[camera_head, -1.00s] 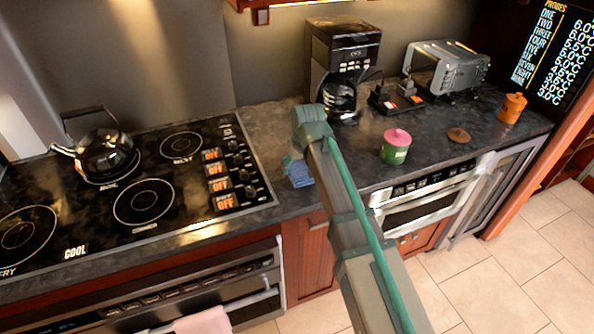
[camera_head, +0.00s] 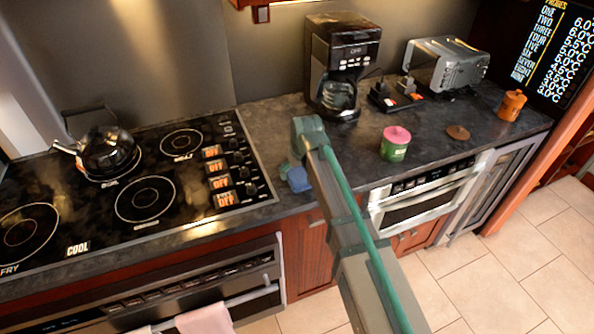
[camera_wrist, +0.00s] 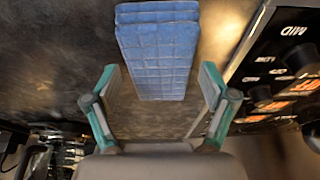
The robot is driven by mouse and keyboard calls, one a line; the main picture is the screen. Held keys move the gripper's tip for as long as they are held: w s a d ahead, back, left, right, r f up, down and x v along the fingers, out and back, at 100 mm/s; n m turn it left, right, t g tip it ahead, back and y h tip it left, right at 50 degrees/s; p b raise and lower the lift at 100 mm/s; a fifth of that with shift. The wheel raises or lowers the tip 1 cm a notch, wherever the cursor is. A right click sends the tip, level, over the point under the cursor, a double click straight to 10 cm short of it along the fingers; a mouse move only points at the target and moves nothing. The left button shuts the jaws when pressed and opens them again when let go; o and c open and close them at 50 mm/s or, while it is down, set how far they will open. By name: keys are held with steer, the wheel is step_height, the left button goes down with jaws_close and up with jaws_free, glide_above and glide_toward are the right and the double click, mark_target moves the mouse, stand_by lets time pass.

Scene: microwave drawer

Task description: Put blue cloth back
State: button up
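The blue cloth (camera_head: 298,179) lies on the dark countertop just right of the stove controls, near the front edge. In the wrist view the folded blue cloth (camera_wrist: 160,48) is at the top middle, ahead of and between my fingers. In the head view my gripper is mostly hidden behind my arm, with a green finger (camera_head: 285,168) beside the cloth. The cloth appears apart from the fingers.
The stove (camera_head: 150,190) with a black kettle (camera_head: 107,152) is on the left. A coffee maker (camera_head: 342,62) stands behind. A pink-lidded green jar (camera_head: 394,146), brown lid (camera_head: 458,132), orange canister (camera_head: 511,106) and toaster (camera_head: 447,64) are right. A pink towel (camera_head: 205,319) hangs below.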

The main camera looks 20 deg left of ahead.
stand_by(0.3)
steer(key=b+v, duration=0.2)
steer(key=v, duration=1)
steer(key=shift+r+b, duration=0.15)
steer(key=shift+b, duration=0.15)
